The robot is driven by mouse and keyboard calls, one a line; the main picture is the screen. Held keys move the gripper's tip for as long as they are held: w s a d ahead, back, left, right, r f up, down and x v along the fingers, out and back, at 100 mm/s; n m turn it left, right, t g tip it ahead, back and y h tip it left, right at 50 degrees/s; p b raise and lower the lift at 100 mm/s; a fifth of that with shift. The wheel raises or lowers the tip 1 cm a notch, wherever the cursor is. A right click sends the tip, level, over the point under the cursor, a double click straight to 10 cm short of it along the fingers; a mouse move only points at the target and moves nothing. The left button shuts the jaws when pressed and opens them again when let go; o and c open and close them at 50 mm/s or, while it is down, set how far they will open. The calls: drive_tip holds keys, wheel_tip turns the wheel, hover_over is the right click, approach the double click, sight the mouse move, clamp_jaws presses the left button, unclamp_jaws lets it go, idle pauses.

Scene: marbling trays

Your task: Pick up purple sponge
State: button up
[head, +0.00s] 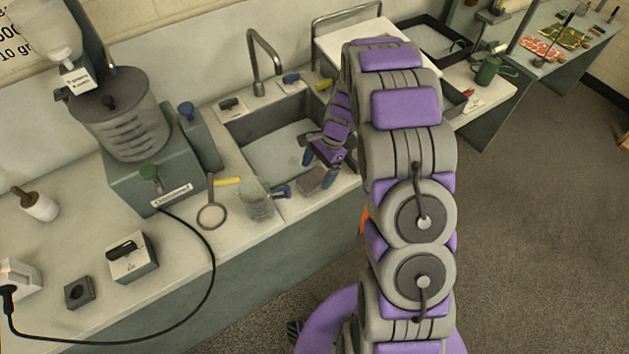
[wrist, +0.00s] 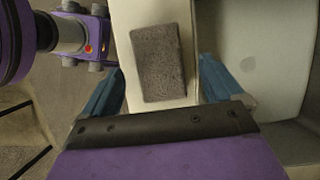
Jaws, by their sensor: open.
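A dull grey-purple rectangular sponge (head: 310,180) lies on the pale counter strip at the sink's front edge. In the wrist view the sponge (wrist: 158,62) sits between my two blue fingers, a little nearer the left one. My gripper (head: 317,168) is open above it, pointing down, with one finger on the sink side and one on the front side. In the wrist view my gripper (wrist: 160,80) has gaps between the sponge and both fingers. I cannot tell the exact height of the fingertips above the counter.
The sink basin (head: 262,135) is just behind, with a tall faucet (head: 265,60). The counter's front edge is close to the sponge.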

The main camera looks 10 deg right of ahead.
sight(314, 177)
drive_tip(key=x, duration=0.3)
drive_tip(key=shift+a+f+b, duration=0.1)
drive_tip(key=shift+f+b, duration=0.1)
drive_tip(key=shift+b, duration=0.1)
drive_tip(key=c, duration=0.7)
